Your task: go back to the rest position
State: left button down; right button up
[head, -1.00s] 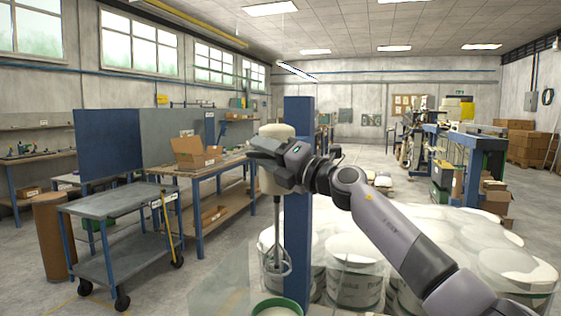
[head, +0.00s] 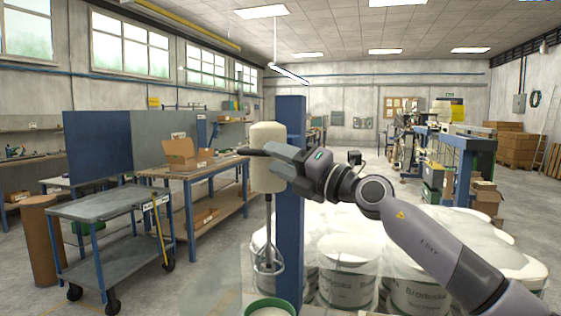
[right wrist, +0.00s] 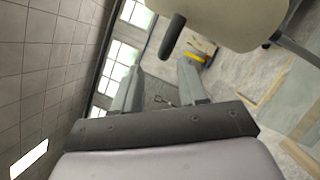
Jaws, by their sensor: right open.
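My right gripper (head: 258,152) is in the head view, at the cream-coloured head of a mixer (head: 268,133) on a blue post. In the right wrist view my right gripper (right wrist: 160,88) has its two fingers spread apart with nothing between them. The mixer's cream body (right wrist: 222,20) and a dark handle (right wrist: 172,36) show just beyond the fingers, apart from them in that view. My left gripper is in neither view.
The blue post (head: 290,200) stands beside the mixer, whose whisk (head: 267,255) hangs above a green-rimmed bucket (head: 270,308). Several white buckets (head: 347,270) under clear film stand below my right arm. A cart (head: 110,207) and a workbench (head: 212,180) are at left.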

jog(key=s+d+f+m+h, duration=0.55)
jog(key=f+m, duration=0.45)
jog(key=f, duration=0.2)
jog(key=s+d+f+m+t+h, duration=0.1)
jog(key=s+d+f+m+h, duration=0.45)
jog(key=f+m, duration=0.5)
jog(key=s+d+f+m+h, duration=0.4)
jog(key=s+f+m+h, duration=0.15)
jog(key=f+m, duration=0.5)
jog(key=s+d+f+g, duration=0.1)
jog(key=s+f+g, duration=0.35)
jog(key=s, duration=0.45)
jog(key=s+d+f+m+g+y, duration=0.1)
jog(key=s+f+g, duration=0.2)
jog(key=s+f, duration=0.4)
jog(key=s+d+f+g, duration=0.1)
jog(key=s+f+g, duration=0.3)
jog(key=s, duration=0.6)
jog(key=w+a+f+t+y, duration=0.2)
jog(key=w+a+f+t, duration=0.1)
jog(key=w+f+t, duration=0.2)
jog(key=shift+w+f+t, duration=0.2)
jog(key=shift+f+t, duration=0.85)
jog(key=shift+f, duration=1)
